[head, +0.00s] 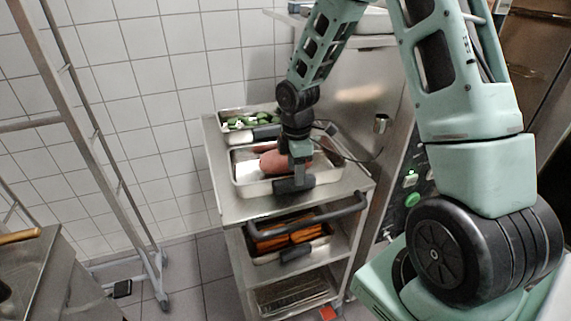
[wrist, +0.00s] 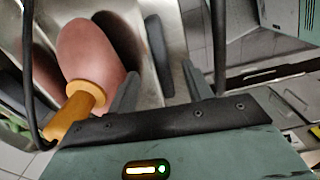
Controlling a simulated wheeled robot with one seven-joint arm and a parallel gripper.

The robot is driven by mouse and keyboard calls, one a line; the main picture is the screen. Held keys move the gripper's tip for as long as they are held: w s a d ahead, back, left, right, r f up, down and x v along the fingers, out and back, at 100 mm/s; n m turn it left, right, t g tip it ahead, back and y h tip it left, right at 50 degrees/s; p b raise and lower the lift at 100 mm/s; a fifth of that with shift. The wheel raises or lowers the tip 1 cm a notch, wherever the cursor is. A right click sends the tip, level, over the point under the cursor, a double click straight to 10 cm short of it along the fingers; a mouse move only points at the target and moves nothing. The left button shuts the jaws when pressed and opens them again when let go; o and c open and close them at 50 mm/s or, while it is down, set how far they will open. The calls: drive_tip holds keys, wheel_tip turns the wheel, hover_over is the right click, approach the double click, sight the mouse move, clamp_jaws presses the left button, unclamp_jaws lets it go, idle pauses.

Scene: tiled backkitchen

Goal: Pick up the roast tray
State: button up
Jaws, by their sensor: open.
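The roast tray (head: 246,188) is a shallow metal tray on the top shelf of a steel cart. It holds a large pinkish roast (head: 272,163), which shows in the wrist view (wrist: 90,50) with a tan bone end (wrist: 82,108). A black handle (wrist: 157,45) is on the tray's near side. My gripper (head: 295,176) is open and points down at that handle. In the wrist view, the handle appears between and beyond the fingers (wrist: 162,88). I cannot tell whether they touch it. My arm hides part of the tray's right side.
A tray of green vegetables (head: 226,124) stands behind. The cart's black push bar (head: 325,217) runs along its front. Lower shelves hold a tray of orange items (head: 283,240) and a rack-like tray (head: 290,294). A metal frame (head: 92,150) stands left; a steel appliance is close right.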

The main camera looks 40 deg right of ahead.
wheel_tip(320, 180, down, 5)
drive_tip(key=shift+p, duration=0.55)
drive_tip(key=shift+c, duration=0.3)
drive_tip(key=shift+w+r, duration=0.1)
clamp_jaws()
